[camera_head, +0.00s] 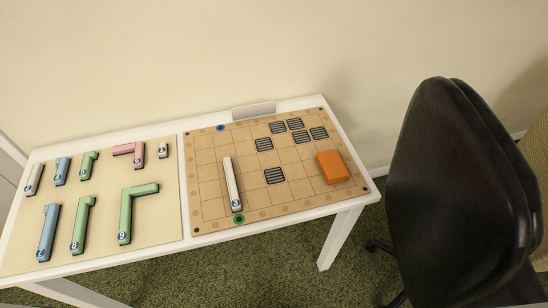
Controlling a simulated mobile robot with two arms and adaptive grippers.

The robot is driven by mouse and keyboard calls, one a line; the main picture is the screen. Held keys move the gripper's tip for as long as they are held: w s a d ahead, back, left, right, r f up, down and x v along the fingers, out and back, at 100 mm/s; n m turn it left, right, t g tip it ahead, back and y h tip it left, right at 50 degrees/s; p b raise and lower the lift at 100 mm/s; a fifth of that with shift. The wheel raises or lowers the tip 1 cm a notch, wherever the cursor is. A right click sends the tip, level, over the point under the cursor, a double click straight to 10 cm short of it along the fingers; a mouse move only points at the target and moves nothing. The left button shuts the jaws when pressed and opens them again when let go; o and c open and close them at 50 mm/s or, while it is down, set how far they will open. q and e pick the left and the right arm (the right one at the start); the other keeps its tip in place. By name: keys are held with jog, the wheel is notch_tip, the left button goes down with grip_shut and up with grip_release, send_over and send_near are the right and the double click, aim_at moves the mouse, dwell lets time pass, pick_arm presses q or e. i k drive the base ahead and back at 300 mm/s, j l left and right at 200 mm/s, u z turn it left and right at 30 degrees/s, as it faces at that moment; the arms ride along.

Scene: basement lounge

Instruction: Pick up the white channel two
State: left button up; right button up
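Three white channel pieces are in the head view, each with a small round blue number label too small to read surely. One short white piece (34,178) lies at the far left of the beige mat's back row. A smaller white piece (163,150) lies at the right end of that row. A long white piece (231,183) lies on the gridded board (207,213), its labelled end near a green round mark (239,219). I cannot tell for certain which is number two. Neither gripper is in view.
Blue, green and pink channel pieces share the beige mat (105,258). The board holds several dark striped tiles (274,175) and an orange block (332,167). The white table (300,215) stands against the wall. A black chair (455,190) stands to the right.

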aim_at(32, 186)
jog(key=u, duration=1.75)
